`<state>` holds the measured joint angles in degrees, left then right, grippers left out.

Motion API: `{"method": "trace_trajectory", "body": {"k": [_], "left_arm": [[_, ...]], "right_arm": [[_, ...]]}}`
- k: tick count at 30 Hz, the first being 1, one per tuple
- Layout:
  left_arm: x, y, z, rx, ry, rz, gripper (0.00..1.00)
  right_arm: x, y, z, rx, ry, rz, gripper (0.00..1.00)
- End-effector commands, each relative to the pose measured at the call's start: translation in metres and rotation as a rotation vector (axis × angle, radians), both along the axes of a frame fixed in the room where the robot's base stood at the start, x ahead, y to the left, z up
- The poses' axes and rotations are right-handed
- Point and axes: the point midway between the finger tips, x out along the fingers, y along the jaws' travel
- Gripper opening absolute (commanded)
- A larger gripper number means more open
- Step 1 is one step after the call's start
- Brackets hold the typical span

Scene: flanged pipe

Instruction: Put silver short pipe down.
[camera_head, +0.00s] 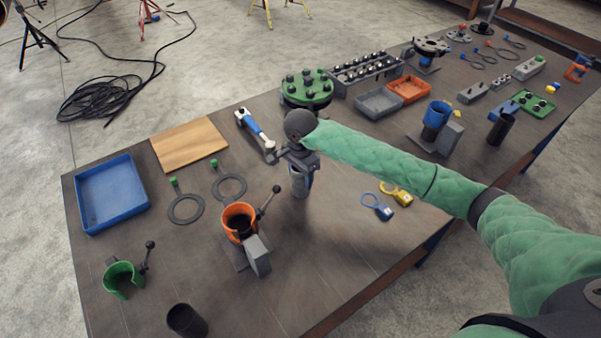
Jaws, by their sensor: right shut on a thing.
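The silver short pipe (298,183) is upright below my right gripper (297,163), near the middle of the table (320,250). My right gripper is shut on the pipe's upper part. The wrist and fingers hide much of its top. I cannot tell whether the pipe's lower end touches the table. My left gripper is not in view.
An orange clamp (239,218) on a grey stand is left of the pipe. A blue-handled tool (252,127) lies behind it. A green flange (307,88) with several bolts stands farther back.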

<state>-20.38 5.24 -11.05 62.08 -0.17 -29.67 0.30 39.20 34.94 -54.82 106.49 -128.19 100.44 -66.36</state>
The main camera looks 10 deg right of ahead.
Motion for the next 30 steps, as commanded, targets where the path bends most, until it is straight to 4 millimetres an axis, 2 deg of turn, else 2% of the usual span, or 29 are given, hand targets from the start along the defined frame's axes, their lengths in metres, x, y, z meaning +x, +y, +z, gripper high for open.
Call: {"method": "trace_trajectory", "body": {"k": [17,18,20,21,30], "left_arm": [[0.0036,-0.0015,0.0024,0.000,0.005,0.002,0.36],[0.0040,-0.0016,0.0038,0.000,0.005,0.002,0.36],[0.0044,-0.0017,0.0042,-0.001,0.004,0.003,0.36],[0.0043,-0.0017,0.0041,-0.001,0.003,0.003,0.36],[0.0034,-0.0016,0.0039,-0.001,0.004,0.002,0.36]], "right_arm": [[0.0002,-0.0002,-0.0032,0.000,-0.001,0.001,0.20],[0.0000,-0.0001,-0.0031,-0.001,-0.001,0.001,0.60],[0.0000,-0.0001,-0.0031,-0.001,-0.001,0.001,0.71],[0.0000,-0.0001,-0.0031,-0.001,-0.001,0.001,0.76],[-0.0001,-0.0002,-0.0028,0.000,0.000,0.001,0.76]]}}
